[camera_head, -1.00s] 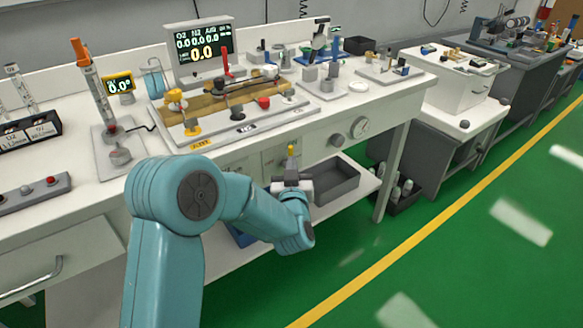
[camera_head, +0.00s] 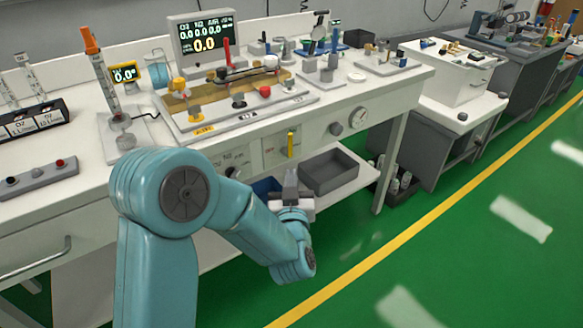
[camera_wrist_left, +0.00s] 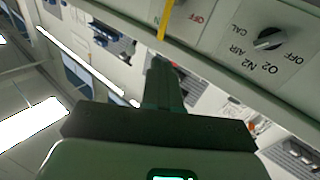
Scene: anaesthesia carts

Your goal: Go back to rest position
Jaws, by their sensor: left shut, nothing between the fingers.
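My left gripper (camera_head: 291,182) is in front of the cart, below its front panel, with its fingers pointing up. Its fingers are shut and hold nothing; they also show in the left wrist view (camera_wrist_left: 162,72). A yellow lever (camera_head: 291,145) stands upright on the front panel, above the fingertips and apart from them in the head view. The lever also shows at the top of the left wrist view (camera_wrist_left: 166,18). A dark selector knob (camera_wrist_left: 270,38) with O2, N2, AIR, CAL and OFF labels is to its right there. My right gripper is not in view.
The white cart (camera_head: 290,120) carries a monitor (camera_head: 205,42) and a wooden board with valves. A grey bin (camera_head: 330,172) sits on the lower shelf, close behind my left gripper. Open green floor (camera_head: 400,250) with a yellow line lies to the right.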

